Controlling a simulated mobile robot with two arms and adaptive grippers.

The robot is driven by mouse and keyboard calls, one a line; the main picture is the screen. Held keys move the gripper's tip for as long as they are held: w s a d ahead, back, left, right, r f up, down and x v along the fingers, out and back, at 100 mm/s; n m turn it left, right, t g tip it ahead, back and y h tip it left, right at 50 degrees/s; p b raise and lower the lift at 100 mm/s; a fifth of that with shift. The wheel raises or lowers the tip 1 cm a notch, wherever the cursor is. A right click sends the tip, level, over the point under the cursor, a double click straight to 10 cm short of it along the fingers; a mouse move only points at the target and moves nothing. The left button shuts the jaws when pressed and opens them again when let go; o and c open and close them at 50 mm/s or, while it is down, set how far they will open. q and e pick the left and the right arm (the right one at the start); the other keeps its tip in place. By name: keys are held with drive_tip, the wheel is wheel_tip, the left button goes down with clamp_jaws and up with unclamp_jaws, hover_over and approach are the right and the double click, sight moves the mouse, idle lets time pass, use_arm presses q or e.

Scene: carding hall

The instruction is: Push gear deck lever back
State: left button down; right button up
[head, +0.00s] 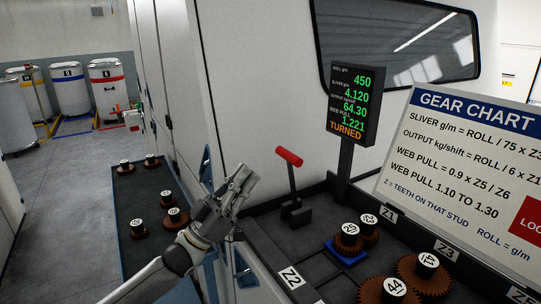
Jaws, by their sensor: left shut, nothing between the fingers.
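The gear deck lever (292,181) stands on the dark gear deck (262,216), in the middle of the head view. It has a red crosswise handle on a dark stem, which rises from a dark block and leans slightly to the left at the top. My left gripper (246,178) is shut and empty. It is to the left of the lever, with a visible gap between its fingertips and the red handle in the picture. My right gripper is not in view.
Brown gears (427,275) sit on the deck at the lower right, near the Z labels. A display (354,103) reading "TURNED" stands behind the lever. A gear chart board (461,160) fills the right. A dark tray (128,222) with several small gears lies left.

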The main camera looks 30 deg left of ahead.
use_arm(q)
drive_tip(key=w+d+r+p, duration=0.2)
drive_tip(key=w+d, duration=0.1)
drive_tip(key=w, duration=0.2)
drive_tip(key=shift+w+p, duration=0.25)
drive_tip(key=shift+p, duration=0.15)
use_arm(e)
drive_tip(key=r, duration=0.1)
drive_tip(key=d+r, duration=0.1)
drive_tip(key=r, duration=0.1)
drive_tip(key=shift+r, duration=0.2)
use_arm(q)
drive_tip(key=shift+w+d+r, duration=0.1)
drive_tip(key=shift+d, duration=0.05)
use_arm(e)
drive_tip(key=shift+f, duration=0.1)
use_arm(q)
drive_tip(key=w+d+b, duration=0.1)
drive_tip(key=w+r, duration=0.1)
drive_tip(key=shift+w+d+r+b, duration=0.1)
drive_tip(key=shift+w+d+b, duration=0.25)
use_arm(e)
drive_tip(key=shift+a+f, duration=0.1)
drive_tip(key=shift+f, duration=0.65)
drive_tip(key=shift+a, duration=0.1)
